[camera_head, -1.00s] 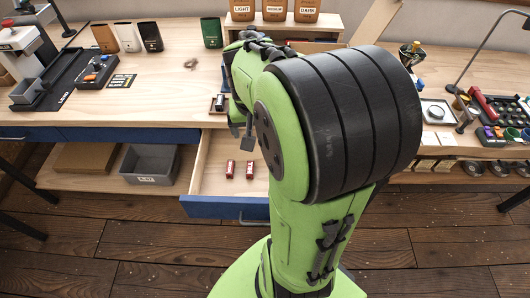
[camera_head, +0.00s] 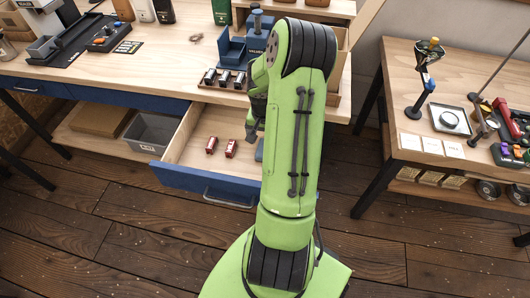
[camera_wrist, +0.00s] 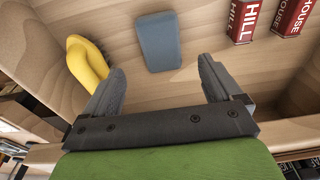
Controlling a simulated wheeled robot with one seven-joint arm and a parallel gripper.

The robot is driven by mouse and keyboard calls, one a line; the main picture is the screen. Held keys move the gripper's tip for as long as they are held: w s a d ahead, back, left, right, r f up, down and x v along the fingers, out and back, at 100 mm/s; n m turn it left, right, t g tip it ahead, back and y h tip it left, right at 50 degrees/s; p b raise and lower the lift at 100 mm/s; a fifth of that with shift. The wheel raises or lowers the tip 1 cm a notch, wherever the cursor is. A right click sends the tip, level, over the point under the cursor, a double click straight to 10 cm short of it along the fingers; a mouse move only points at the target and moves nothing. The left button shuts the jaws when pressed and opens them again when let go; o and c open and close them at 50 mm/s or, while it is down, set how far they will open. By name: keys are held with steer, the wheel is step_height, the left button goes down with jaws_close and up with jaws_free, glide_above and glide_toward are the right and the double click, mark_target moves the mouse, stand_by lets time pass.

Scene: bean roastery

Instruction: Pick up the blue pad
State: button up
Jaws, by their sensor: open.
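The blue pad (camera_wrist: 158,42) lies flat on the wooden floor of the open drawer, near the top centre of the wrist view. In the head view only a sliver of the blue pad (camera_head: 259,150) shows beside my arm. My gripper (camera_wrist: 160,78) is open and empty, with its two fingers apart and the pad beyond the gap between them. In the head view my gripper (camera_head: 252,132) is over the drawer and partly hidden behind my arm.
A yellow object (camera_wrist: 86,66) lies left of the pad. Two red tins (camera_wrist: 243,20) lie to its right. The drawer (camera_head: 205,183) has a blue front. A grey bin (camera_head: 153,132) stands on the lower shelf. A workbench (camera_head: 385,170) is on the right.

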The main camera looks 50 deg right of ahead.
steer(key=f+b, duration=0.1)
steer(key=f, duration=0.2)
steer(key=f+b, duration=0.1)
steer(key=f, duration=0.2)
steer(key=shift+w+d+f, duration=0.2)
steer(key=shift+f, duration=0.05)
steer(key=shift+c, duration=0.3)
steer(key=shift+r, duration=0.1)
steer(key=c, duration=1.2)
steer(key=shift+o, duration=0.2)
step_height(320, 180, up, 10)
steer(key=p, duration=0.3)
